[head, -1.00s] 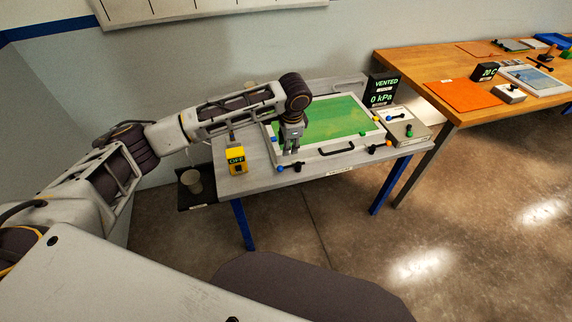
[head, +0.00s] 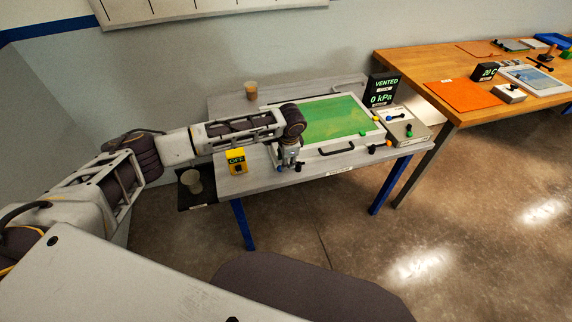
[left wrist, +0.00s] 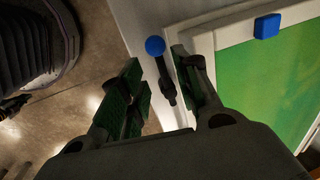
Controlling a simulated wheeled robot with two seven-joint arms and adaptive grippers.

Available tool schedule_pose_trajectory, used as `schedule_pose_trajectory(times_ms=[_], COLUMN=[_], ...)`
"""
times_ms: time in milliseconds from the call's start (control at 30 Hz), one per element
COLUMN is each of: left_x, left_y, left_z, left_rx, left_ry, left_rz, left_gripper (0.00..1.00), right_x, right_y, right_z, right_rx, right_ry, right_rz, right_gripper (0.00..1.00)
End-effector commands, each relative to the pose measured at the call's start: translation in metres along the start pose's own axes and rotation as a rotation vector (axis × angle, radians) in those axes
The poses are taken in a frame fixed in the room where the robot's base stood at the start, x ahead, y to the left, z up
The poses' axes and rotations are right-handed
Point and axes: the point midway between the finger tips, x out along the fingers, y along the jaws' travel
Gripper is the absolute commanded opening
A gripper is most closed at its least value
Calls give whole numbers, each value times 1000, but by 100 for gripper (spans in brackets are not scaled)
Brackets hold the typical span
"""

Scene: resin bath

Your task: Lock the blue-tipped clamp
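The blue-tipped clamp (head: 279,168) is at the front left corner of the framed green panel (head: 330,119). In the left wrist view its blue ball (left wrist: 155,46) tops a black handle beside the white frame edge. My left gripper (head: 289,165) is low over that corner, pointing down. In the left wrist view the left gripper (left wrist: 157,65) is open, with the handle showing between its green-padded fingers. I cannot tell whether either finger touches it. The clamp's base is partly hidden. My right gripper is not in view.
A yellow OFF box (head: 237,162) stands left of the gripper. A display (head: 382,91) reads VENTED, 0 kPa. A cup (head: 251,91) stands at the back.

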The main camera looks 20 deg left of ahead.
Motion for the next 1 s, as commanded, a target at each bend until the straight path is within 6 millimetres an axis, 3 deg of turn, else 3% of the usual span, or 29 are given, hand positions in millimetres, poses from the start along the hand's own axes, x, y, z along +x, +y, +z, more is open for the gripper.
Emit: schedule_pose_trajectory(times_ms=[300,700,967,1000], left_x=[30,34,34,34], left_y=[0,0,0,0], left_z=[0,0,0,0], left_rx=[1,1,1,1], left_ry=[1,0,0,0], left_rz=[0,-1,0,0], left_gripper=[32,32,0,0], right_x=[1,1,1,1], right_y=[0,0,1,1], right_z=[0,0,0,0], right_rx=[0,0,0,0], right_ry=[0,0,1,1], right_rz=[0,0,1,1], right_gripper=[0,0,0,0])
